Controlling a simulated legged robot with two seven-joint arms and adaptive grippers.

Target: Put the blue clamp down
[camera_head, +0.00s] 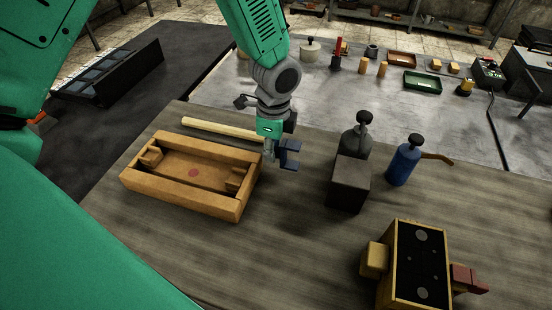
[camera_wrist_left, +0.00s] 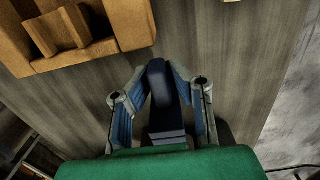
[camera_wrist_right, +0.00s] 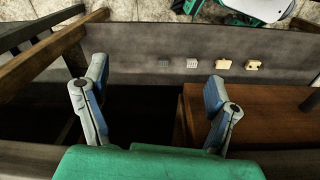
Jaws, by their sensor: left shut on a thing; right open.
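The blue clamp (camera_head: 290,152) is dark blue and sits at my left gripper (camera_head: 272,150), above or at the wooden table, just right of the wooden mould box. In the left wrist view my left gripper (camera_wrist_left: 160,100) is shut on the clamp (camera_wrist_left: 165,120), with a blue-padded finger on each side of it. I cannot tell whether the clamp touches the table. My right gripper (camera_wrist_right: 155,95) shows only in its wrist view; it is open, with nothing between its fingers.
The wooden mould box (camera_head: 190,200) stands left of the clamp, with a pale rod (camera_head: 222,129) behind it. A dark block (camera_head: 349,184), a grey bottle (camera_head: 356,140) and a blue bottle (camera_head: 403,164) stand to the right. A black-topped box (camera_head: 420,265) is at front right. Bare tabletop (camera_head: 290,225) lies between.

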